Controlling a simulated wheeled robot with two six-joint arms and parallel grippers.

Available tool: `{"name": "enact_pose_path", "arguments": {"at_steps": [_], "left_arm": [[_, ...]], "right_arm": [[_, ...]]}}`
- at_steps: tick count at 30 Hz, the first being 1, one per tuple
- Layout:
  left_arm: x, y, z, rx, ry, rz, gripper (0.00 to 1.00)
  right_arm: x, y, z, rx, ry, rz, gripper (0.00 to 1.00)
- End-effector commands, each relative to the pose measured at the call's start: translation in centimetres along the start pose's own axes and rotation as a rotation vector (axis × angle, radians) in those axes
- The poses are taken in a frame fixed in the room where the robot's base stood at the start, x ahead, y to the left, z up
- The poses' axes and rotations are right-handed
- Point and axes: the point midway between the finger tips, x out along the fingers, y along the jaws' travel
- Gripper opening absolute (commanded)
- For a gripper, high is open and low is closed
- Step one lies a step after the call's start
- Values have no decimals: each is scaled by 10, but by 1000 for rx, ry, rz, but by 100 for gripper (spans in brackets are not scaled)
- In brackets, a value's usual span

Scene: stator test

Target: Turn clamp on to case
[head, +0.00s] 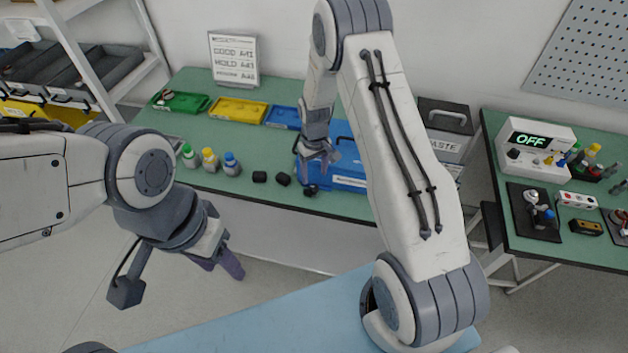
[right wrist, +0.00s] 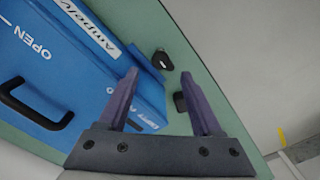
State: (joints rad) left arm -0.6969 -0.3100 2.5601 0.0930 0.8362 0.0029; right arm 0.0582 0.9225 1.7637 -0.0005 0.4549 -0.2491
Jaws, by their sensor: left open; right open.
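The blue case (head: 340,182) lies on the green table, and my right arm partly hides it. The right wrist view shows its lid (right wrist: 75,85), with "OPEN" lettering and a black handle (right wrist: 38,105). A small black piece (right wrist: 162,60), possibly a clamp, is beside the case's edge. Another black piece (right wrist: 180,102) is partly hidden by a finger. My right gripper (right wrist: 158,85) is open above the case edge, with nothing visibly held; it also shows in the head view (head: 318,160). My left gripper (head: 220,264) is open and empty, low in front of the table.
Several small bottles (head: 210,160) stand left of the black pieces. Green (head: 182,102), yellow (head: 238,111) and blue (head: 283,117) trays lie behind. Another table (head: 560,252) holds a device reading "OFF" (head: 535,148).

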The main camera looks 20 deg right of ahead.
Motion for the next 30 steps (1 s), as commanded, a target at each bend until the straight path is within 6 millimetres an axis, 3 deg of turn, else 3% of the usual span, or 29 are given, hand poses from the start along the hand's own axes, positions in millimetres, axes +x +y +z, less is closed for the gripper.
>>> {"name": "enact_pose_path", "arguments": {"at_steps": [9,21,22,27,30], "left_arm": [[-16,1,-1,2,0,0,50],[-17,1,-1,3,0,0,50],[-17,1,-1,3,0,0,50],[-17,1,-1,3,0,0,50],[-17,1,-1,3,0,0,50]], "right_arm": [[46,-1,0,0,-2,-1,67],[56,-1,0,0,0,0,67],[56,-1,0,0,0,0,63],[56,-1,0,0,0,0,0],[56,-1,0,0,0,0,0]]}}
